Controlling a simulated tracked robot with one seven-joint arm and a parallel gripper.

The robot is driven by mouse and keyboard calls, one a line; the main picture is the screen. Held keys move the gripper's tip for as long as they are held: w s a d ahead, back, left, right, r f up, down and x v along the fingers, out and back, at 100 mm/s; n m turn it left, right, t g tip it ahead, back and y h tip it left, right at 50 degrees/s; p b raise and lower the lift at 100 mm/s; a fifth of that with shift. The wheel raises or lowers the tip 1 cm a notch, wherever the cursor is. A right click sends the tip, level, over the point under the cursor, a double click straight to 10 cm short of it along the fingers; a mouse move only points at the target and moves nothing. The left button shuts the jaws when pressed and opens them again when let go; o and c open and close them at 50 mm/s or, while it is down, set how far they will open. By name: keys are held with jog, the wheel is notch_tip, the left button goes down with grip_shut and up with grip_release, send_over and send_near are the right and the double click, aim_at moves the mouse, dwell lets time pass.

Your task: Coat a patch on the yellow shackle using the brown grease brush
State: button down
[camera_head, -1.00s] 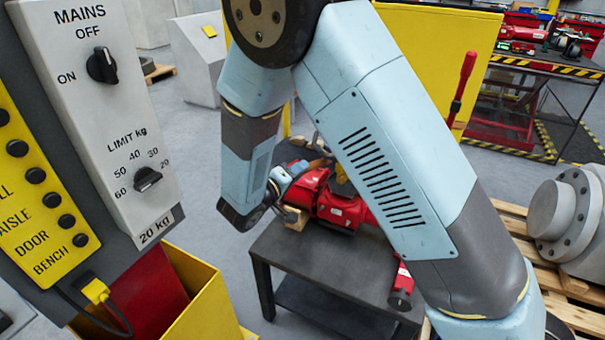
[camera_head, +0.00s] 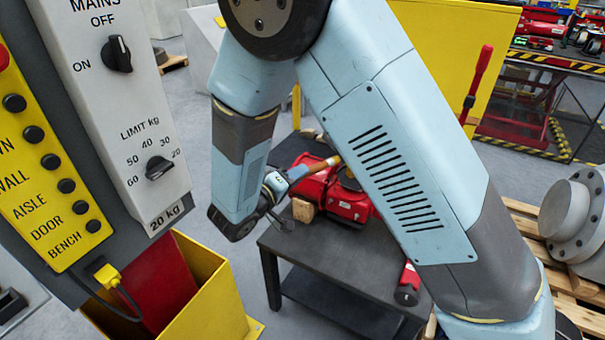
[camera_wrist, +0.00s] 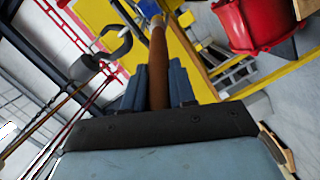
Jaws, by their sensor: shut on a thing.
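My gripper (camera_wrist: 158,78) is shut on the brown grease brush (camera_wrist: 158,50). Its handle stands between the two blue fingers in the wrist view and runs up to the top edge, where its far end is unclear. In the head view my gripper (camera_head: 290,177) is above the bench, left of my forearm. The brown brush (camera_head: 324,164) points right from it, over a red device. I cannot clearly identify the yellow shackle; a small yellow part shows beside my forearm, mostly hidden. Whether the brush touches anything cannot be told.
The red device (camera_head: 352,203) and a wooden block (camera_head: 303,210) are on the dark bench (camera_head: 330,262). A red cylinder (camera_head: 408,285) is at its front right. A control panel (camera_head: 125,110) stands close at left. A grey hook-like piece (camera_wrist: 112,48) shows in the wrist view.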

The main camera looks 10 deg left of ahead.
jog(key=shift+s, duration=0.1)
jog(key=shift+v, duration=1.35)
jog(key=shift+s+d+f, duration=0.1)
jog(key=shift+d+f, duration=0.05)
jog(key=shift+s, duration=0.1)
